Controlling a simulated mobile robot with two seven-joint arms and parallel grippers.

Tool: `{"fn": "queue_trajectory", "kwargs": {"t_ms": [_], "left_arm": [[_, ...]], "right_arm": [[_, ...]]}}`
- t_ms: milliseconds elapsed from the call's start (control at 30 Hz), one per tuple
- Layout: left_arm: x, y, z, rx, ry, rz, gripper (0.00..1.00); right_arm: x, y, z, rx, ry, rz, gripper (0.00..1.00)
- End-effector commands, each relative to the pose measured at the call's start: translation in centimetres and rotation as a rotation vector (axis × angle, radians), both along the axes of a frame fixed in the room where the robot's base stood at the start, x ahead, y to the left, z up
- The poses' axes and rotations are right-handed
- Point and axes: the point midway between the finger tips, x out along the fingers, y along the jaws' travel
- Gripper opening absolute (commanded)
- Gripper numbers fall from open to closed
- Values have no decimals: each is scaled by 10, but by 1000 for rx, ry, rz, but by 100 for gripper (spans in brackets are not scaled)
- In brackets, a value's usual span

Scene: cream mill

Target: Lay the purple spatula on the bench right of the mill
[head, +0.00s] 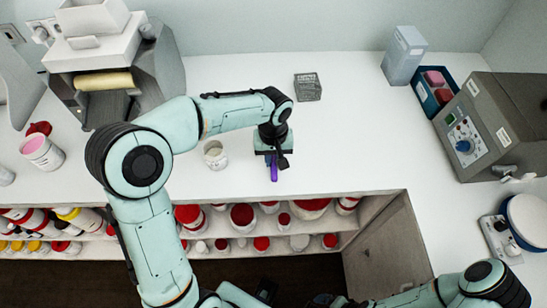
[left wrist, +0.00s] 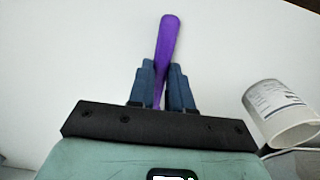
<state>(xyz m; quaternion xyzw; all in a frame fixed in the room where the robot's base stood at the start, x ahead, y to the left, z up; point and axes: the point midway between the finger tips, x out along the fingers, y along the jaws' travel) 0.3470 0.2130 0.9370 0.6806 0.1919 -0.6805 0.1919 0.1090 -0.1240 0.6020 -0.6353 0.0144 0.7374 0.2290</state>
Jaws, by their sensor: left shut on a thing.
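The purple spatula (head: 274,173) is held in my left gripper (head: 272,158), above the white bench near its front edge. In the left wrist view the spatula (left wrist: 168,42) stands out beyond the two blue fingers of my left gripper (left wrist: 166,88), which are shut on its lower part. The mill (head: 168,65), a grey and white machine with a yellowish roller, stands at the back left of the bench. The gripper is to the right of the mill. My right arm shows at the bottom right, but its gripper does not show.
A white labelled cup (head: 215,155) stands left of the gripper. A grey control box (head: 490,125), a blue tray (head: 422,94) and a scale (head: 500,240) stand at the right.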

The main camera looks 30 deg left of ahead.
Motion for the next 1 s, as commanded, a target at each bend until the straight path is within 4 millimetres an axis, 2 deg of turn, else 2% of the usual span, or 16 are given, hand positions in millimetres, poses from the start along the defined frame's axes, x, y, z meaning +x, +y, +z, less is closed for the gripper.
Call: {"fn": "queue_trajectory", "kwargs": {"t_ms": [367, 400, 467, 767, 867, 1000], "left_arm": [[0, 0, -5, 0, 0, 0, 0], [0, 0, -4, 0, 0, 0, 26], [0, 0, -4, 0, 0, 0, 44], [0, 0, -2, 1, -1, 0, 44], [1, 0, 5, 1, -3, 1, 44], [1, 0, 27, 2, -5, 1, 44]], "right_arm": [[-2, 0, -3, 0, 2, 0, 100], [-2, 0, -3, 0, 2, 0, 100], [-1, 0, -3, -1, 2, 0, 100], [-1, 0, -2, 0, 1, 0, 100], [1, 0, 2, 0, -1, 0, 100], [2, 0, 4, 0, -2, 0, 100]]}}
